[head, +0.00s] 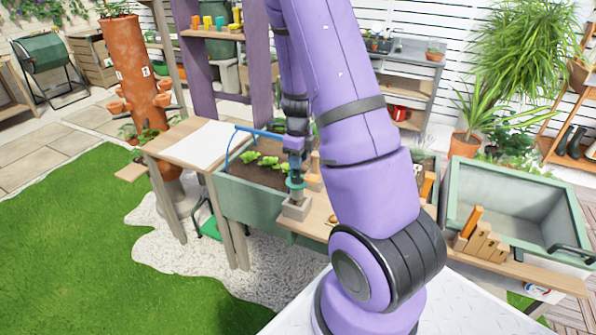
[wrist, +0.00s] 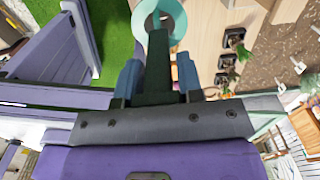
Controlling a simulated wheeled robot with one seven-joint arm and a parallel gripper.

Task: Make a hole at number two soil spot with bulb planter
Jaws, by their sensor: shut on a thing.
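My gripper (wrist: 158,72) is shut on the dark upright handle of the bulb planter (wrist: 158,50), whose teal ring shows at the top of the wrist view. In the head view my gripper (head: 295,148) points down at the front right of the green planter box, with the teal bulb planter (head: 295,183) below it. The planter's lower end is at a grey block (head: 295,209); I cannot tell if it touches or sits in it. Brown soil (wrist: 290,40) with small white markers (wrist: 299,66) lies at the right of the wrist view. Their numbers are unreadable.
A green planter box (head: 250,203) holds soil and leafy seedlings under a blue hoop. Small potted plants (wrist: 234,38) line the wooden bench in the wrist view. A green basin (head: 515,205) stands at the right, with wooden blocks in front. My arm hides the bench's middle.

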